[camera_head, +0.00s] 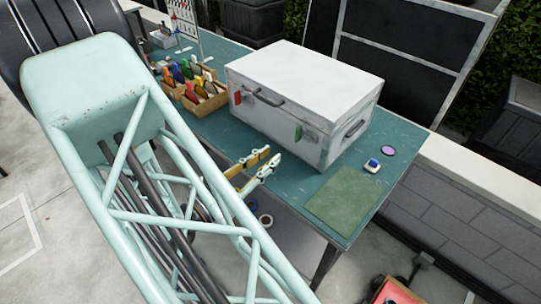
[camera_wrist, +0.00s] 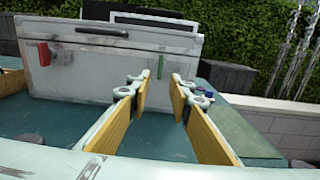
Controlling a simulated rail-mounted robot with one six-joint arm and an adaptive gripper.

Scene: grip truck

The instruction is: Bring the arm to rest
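My gripper (camera_head: 268,158) is above the front edge of the green table (camera_head: 285,178), in front of the white case. In the wrist view my gripper (camera_wrist: 161,80) shows two fingers with yellow inner pads. They stand apart with nothing between them, so it is open and empty. The fingers point toward the front of the case. My pale green lattice arm covers the left and lower part of the head view and hides part of the table.
The white case (camera_head: 300,75), with red and green tags, stands closed on the table; it also shows in the wrist view (camera_wrist: 100,68). A wooden box (camera_head: 204,103) of coloured items is left. A green mat (camera_head: 343,200), a blue-topped item (camera_head: 372,165) and a purple disc (camera_head: 388,150) lie right.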

